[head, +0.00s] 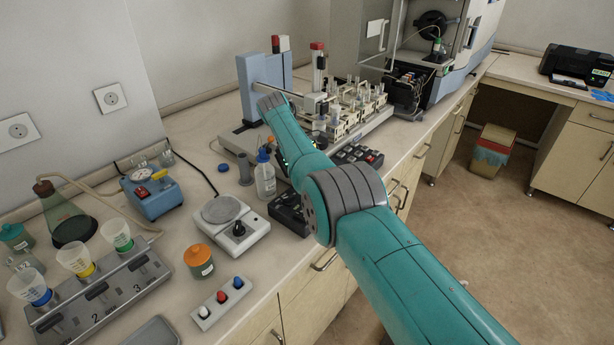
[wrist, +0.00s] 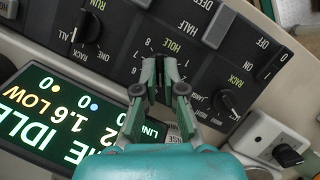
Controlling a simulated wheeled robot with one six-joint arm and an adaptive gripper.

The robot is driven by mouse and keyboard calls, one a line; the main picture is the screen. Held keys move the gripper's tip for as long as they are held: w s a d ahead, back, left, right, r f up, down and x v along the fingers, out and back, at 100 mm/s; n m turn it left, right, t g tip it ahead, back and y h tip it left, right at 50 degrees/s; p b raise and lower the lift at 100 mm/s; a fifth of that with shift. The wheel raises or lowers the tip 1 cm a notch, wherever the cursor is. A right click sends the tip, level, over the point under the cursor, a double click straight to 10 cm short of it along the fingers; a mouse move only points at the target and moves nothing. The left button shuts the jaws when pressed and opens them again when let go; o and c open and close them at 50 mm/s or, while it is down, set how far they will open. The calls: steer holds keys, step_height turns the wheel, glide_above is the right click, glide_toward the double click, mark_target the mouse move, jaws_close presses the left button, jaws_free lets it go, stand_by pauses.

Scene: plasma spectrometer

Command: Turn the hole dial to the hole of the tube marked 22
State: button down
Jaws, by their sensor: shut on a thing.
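In the wrist view, my gripper (wrist: 159,70) is over the dial labelled HOLE on a dark control panel (wrist: 125,22). Its two fingers are shut on the hole dial's knob, which they mostly hide, so its pointer cannot be read. Small digits ring the dial; 8, 7 and 6 show to its left. In the head view, my arm hides the gripper and the dial. The tube rack (head: 349,124) with several tubes stands on the autosampler at the back; tube marks are too small to read there.
In the wrist view, a RUN dial (wrist: 88,26) is left of the gripper and a RACK dial (wrist: 229,102) is right. In the head view, a wash bottle (head: 265,180) stands beside my arm.

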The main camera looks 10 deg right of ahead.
stand_by(0.5)
steer(key=c, duration=1.3)
jaws_free()
steer(key=shift+r, duration=0.1)
step_height(320, 180, up, 10)
steer(key=shift+f, duration=0.1)
